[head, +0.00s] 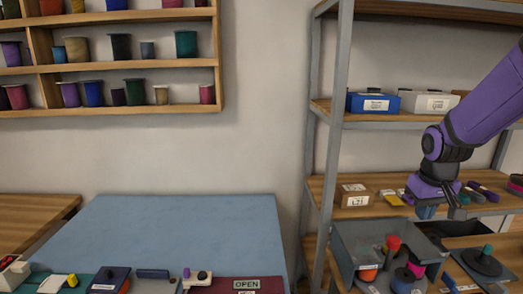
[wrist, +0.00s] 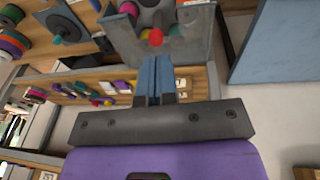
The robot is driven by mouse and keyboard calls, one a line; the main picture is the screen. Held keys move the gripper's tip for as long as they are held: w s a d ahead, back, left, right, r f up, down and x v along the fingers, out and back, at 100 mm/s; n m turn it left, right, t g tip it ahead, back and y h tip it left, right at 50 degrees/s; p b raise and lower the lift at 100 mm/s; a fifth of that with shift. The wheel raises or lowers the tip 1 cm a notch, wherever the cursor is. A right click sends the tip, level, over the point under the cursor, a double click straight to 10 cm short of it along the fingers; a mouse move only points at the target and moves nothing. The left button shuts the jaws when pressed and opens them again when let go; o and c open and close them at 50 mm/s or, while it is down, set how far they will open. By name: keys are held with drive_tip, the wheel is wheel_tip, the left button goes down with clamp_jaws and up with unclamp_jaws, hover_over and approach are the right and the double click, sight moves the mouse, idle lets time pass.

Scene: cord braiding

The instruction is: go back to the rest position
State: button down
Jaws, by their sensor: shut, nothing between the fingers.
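My purple arm comes in from the upper right of the head view. My gripper (head: 427,212) hangs at its end in front of the metal shelf rack, above a grey bin. In the wrist view my gripper (wrist: 155,62) shows its two blue fingers side by side, closed together with nothing between them. I cannot tell the exact gap between the fingers and the bin.
The rack (head: 333,150) holds a blue box (head: 367,103), a white box (head: 428,103) and a cardboard box (head: 356,196). A blue-topped table (head: 185,235) stands left, mostly bare, with small items along its front edge. A spool shelf (head: 120,111) hangs on the wall.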

drive_tip(key=s+a+r+t, duration=0.1)
drive_tip(key=s+a+r, duration=0.1)
drive_tip(key=s+r, duration=0.2)
drive_tip(key=s+a+r+t, duration=0.1)
drive_tip(key=s+a+r, duration=0.2)
drive_tip(key=s, duration=0.7)
drive_tip(key=s+a+r+t+y, duration=0.1)
drive_tip(key=s+a+r, duration=0.2)
drive_tip(key=s+r, duration=0.4)
drive_tip(key=shift+r, duration=0.2)
drive_tip(key=shift+w+d, duration=0.1)
drive_tip(key=w+d+f+g, duration=0.1)
drive_tip(key=w+d+f, duration=0.25)
drive_tip(key=w, duration=0.45)
drive_tip(key=w+d+f+g, duration=0.1)
drive_tip(key=w+d+f, duration=0.1)
drive_tip(key=w+f, duration=0.5)
drive_tip(key=shift+w+d+f+g, duration=0.45)
drive_tip(key=shift+w+d+f, duration=1.1)
drive_tip(key=shift+f, duration=2.9)
drive_tip(key=shift+w+d+f+g, duration=0.75)
drive_tip(key=shift+w+f, duration=1.45)
drive_tip(key=shift+f, duration=2.2)
drive_tip(key=shift+w+d+f+g, duration=0.2)
drive_tip(key=shift+w+d+f, duration=1.5)
drive_tip(key=shift+f, duration=2.75)
drive_tip(key=shift+w+a+f, duration=0.1)
drive_tip(key=shift+f, duration=0.5)
drive_tip(key=shift+w+a+f, duration=0.1)
drive_tip(key=shift+f, duration=0.45)
